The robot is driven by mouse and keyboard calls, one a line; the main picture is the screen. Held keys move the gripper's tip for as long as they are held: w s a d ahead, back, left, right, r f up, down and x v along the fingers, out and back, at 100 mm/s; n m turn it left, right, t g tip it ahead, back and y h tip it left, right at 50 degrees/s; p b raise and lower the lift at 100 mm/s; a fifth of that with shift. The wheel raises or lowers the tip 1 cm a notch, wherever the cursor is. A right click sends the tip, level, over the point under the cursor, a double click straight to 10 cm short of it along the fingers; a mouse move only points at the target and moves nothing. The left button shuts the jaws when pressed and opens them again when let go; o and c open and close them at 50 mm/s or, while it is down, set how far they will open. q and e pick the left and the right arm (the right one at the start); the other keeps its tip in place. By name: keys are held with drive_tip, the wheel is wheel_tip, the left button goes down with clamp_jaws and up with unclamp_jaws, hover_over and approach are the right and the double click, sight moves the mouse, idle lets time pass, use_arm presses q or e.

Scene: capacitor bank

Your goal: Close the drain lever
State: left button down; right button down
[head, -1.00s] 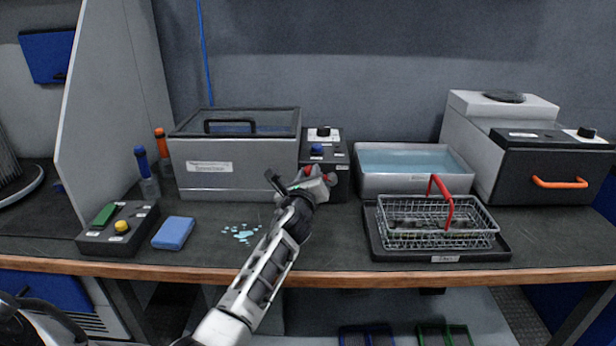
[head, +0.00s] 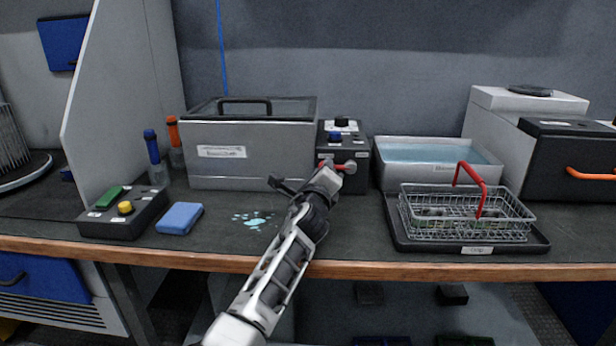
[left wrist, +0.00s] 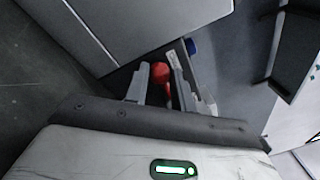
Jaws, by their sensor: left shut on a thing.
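The drain lever, a red handle (head: 349,165), shows at the front of a small black control box (head: 359,181) beside the grey tank (head: 235,160). The left wrist view shows its rounded red end (left wrist: 159,70) between my fingers. My left gripper (head: 332,170) is shut on the red lever, also in the left wrist view (left wrist: 163,88). The gripper hides part of the lever and the box front, so the lever's exact angle is hard to tell. My right gripper is not in view.
A white water basin (head: 430,178) and a wire basket (head: 465,218) with a red handle on a black tray (head: 400,240) stand to the right. A blue sponge (head: 180,218) and a blue-green puddle (head: 256,221) lie on the bench to the left.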

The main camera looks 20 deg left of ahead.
use_arm(q)
drive_tip(key=shift+d+f, duration=0.25)
drive_tip(key=shift+f, duration=0.2)
drive_tip(key=c, duration=1.2)
unclamp_jaws()
drive_tip(key=shift+o, duration=0.2)
drive_tip(key=shift+r, duration=0.15)
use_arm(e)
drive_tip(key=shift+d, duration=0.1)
use_arm(q)
drive_tip(key=shift+a, duration=0.1)
drive_tip(key=p+v, duration=0.3)
drive_tip(key=v, duration=1.2)
drive_tip(key=shift+r+p, duration=0.1)
drive_tip(key=shift+p, duration=0.3)
drive_tip(key=shift+s, duration=0.5)
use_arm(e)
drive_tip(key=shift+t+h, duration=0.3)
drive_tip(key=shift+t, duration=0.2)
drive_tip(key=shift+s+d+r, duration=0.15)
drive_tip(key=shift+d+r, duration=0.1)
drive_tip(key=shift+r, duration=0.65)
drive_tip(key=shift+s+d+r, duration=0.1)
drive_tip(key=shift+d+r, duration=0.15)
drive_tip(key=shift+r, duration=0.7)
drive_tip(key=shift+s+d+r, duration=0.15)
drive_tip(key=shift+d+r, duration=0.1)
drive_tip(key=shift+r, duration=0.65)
